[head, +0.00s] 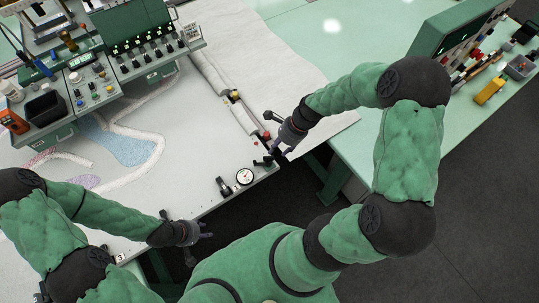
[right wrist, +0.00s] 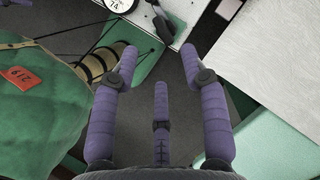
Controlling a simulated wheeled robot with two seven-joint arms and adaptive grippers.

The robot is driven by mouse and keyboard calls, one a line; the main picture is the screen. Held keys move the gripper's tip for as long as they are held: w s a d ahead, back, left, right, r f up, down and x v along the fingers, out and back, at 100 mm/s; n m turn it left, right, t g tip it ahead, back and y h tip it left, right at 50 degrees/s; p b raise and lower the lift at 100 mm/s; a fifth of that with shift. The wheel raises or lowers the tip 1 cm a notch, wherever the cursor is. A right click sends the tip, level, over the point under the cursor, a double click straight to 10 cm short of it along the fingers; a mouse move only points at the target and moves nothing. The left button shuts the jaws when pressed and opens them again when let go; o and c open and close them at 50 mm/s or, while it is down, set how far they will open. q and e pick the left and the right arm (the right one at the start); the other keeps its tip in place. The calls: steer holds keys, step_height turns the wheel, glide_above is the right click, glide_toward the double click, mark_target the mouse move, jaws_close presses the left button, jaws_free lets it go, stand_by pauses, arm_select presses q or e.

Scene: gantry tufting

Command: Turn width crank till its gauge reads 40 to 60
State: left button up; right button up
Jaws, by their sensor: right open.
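A round white gauge (head: 244,177) with a dark rim lies near the front corner of the pale table. Its edge also shows at the top of the right wrist view (right wrist: 118,4), with digits that look like 74. A black crank handle (right wrist: 163,20) stands right of the gauge; in the head view it is a small dark shape (head: 263,161) close to my right fingertips. My right gripper (right wrist: 160,55) is open and empty, its purple fingers spread and apart from the handle. It also shows in the head view (head: 276,150). My left gripper (head: 195,238) is open and empty off the table's front edge.
A black clamp-like part (head: 222,187) sits left of the gauge. A rail with small knobs (head: 240,112) runs back from the corner. Green control consoles (head: 150,45) stand at the back left. A green table (head: 370,140) with tools lies to the right, across a gap.

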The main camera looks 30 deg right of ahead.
mark_target(269, 158)
steer(key=b+x, duration=0.1)
steer(key=x, duration=0.7)
steer(key=shift+f, duration=0.15)
jaws_close()
